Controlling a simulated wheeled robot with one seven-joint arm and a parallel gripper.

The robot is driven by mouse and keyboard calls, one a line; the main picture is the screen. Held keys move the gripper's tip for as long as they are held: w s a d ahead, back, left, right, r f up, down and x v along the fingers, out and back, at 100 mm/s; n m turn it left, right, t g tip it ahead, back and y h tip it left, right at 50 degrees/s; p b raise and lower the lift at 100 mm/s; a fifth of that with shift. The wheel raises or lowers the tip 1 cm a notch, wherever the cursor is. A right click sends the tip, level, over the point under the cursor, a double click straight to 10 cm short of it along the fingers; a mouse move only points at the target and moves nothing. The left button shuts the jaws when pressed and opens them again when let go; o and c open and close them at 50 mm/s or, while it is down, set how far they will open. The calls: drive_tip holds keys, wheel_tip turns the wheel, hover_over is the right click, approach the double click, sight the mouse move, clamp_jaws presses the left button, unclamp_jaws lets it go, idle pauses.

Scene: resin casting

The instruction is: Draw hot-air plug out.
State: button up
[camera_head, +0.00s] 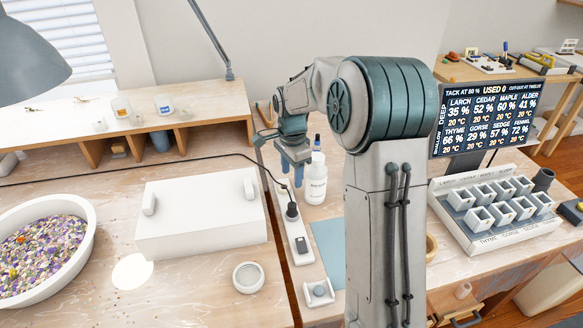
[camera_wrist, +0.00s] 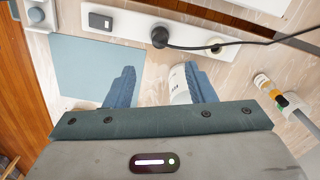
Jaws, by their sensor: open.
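A black plug (camera_head: 291,210) stands in a long white power strip (camera_head: 303,262), with a black cable (camera_head: 200,157) running from it to the left. The plug also shows in the wrist view (camera_wrist: 160,38), near the top middle, and the strip runs across there (camera_wrist: 133,27). My gripper (camera_head: 291,158) is open and points down above the far part of the strip. In the wrist view its two blue fingers (camera_wrist: 159,69) are spread with nothing gripped. The plug lies beyond the fingertips, apart from them.
A white bottle (camera_head: 316,188) stands right of the strip; in the wrist view (camera_wrist: 178,84) it shows beside the right finger. A blue mat (camera_head: 328,246) lies nearby. A white box (camera_head: 200,222) stands to the left. A rack of cups (camera_head: 482,235) is right of my arm.

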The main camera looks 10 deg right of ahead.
sight(292, 203)
wheel_tip(292, 203, down, 13)
drive_tip(key=shift+r, duration=0.15)
idle(0.4)
clamp_jaws()
drive_tip(key=shift+r+p, duration=0.5)
drive_tip(key=shift+r, duration=0.25)
idle(0.4)
drive_tip(key=shift+r+p, duration=1.15)
drive_tip(key=shift+r, duration=0.95)
